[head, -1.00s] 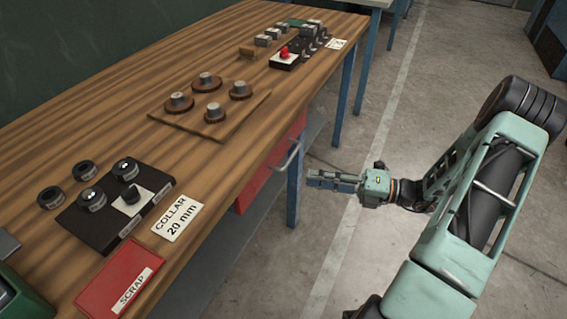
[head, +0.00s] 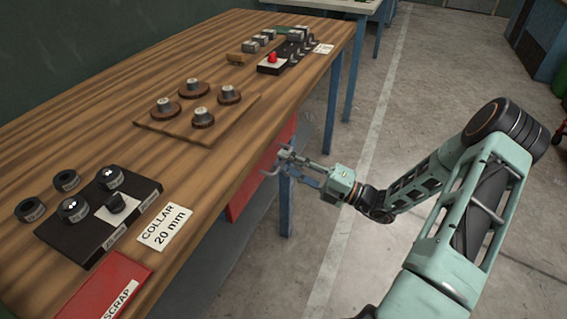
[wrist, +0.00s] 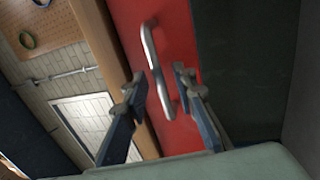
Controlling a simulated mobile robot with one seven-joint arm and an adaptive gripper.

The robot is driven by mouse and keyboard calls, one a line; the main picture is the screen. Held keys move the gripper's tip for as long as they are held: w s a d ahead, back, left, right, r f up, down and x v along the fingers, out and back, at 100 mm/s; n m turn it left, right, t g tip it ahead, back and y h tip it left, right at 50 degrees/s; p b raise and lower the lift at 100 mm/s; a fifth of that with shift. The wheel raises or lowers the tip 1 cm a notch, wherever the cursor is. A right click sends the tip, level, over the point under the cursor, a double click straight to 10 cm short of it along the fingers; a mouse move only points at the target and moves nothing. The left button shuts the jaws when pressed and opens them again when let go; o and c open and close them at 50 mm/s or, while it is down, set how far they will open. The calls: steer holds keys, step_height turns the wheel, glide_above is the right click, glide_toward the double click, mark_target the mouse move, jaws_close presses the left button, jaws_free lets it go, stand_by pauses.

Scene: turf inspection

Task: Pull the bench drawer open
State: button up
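The red bench drawer (head: 254,183) sits under the wooden bench top and looks shut. Its silver bar handle (head: 270,169) sticks out from the front. In the wrist view the handle (wrist: 157,68) runs slanting down the red drawer front (wrist: 178,40). My gripper (head: 290,161) is at the handle, at the drawer's right side in the head view. In the wrist view my gripper (wrist: 158,90) is open, with one finger on each side of the handle's lower part. The fingers look apart from the bar; contact cannot be told.
The bench top (head: 85,125) holds a wooden board with several knobbed discs (head: 182,132), a black collar block (head: 75,232), loose rings and a red scrap tray (head: 105,290). A blue bench leg (head: 286,205) stands close below my gripper. The floor (head: 350,250) at right is clear.

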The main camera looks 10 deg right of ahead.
steer(key=shift+w+a+r, duration=0.1)
steer(key=shift+w+a, duration=0.2)
steer(key=shift+a, duration=0.15)
jaws_close()
